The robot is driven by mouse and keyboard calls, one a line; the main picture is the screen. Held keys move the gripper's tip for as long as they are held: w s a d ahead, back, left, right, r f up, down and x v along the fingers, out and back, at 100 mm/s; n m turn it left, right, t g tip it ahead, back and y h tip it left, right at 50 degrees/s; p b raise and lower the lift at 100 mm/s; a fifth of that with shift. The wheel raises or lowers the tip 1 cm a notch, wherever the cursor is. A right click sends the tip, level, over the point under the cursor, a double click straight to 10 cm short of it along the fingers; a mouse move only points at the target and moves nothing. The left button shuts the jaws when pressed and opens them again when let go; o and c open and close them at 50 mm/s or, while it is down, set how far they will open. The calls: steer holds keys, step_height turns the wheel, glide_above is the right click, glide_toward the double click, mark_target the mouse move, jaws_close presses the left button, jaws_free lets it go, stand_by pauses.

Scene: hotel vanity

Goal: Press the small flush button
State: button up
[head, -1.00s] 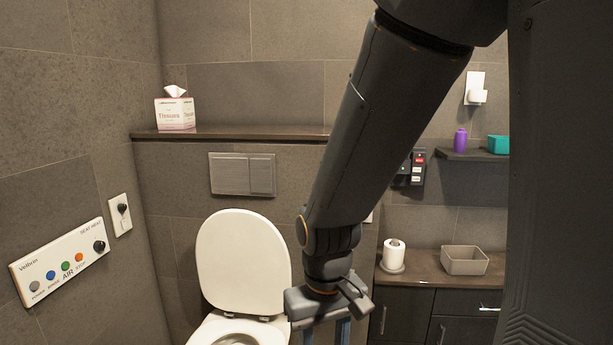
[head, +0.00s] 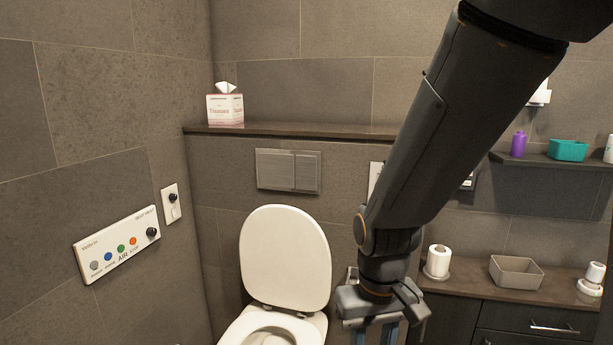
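A grey metal flush plate (head: 275,169) is set in the tiled wall above the toilet. It has a wide left button and a narrower right one, the small flush button (head: 308,172). Both look flush with the plate. My gripper (head: 375,337) points down at the bottom of the head view, right of the toilet and lower than the plate.
The white toilet with raised lid (head: 285,258) stands below the plate. A ledge (head: 330,131) above carries a tissue box (head: 225,109). A control panel (head: 117,244) is on the left wall. A counter (head: 460,280) at right holds a paper roll (head: 438,262) and a bin (head: 516,271).

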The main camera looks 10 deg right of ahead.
jaws_close()
stand_by(1.4)
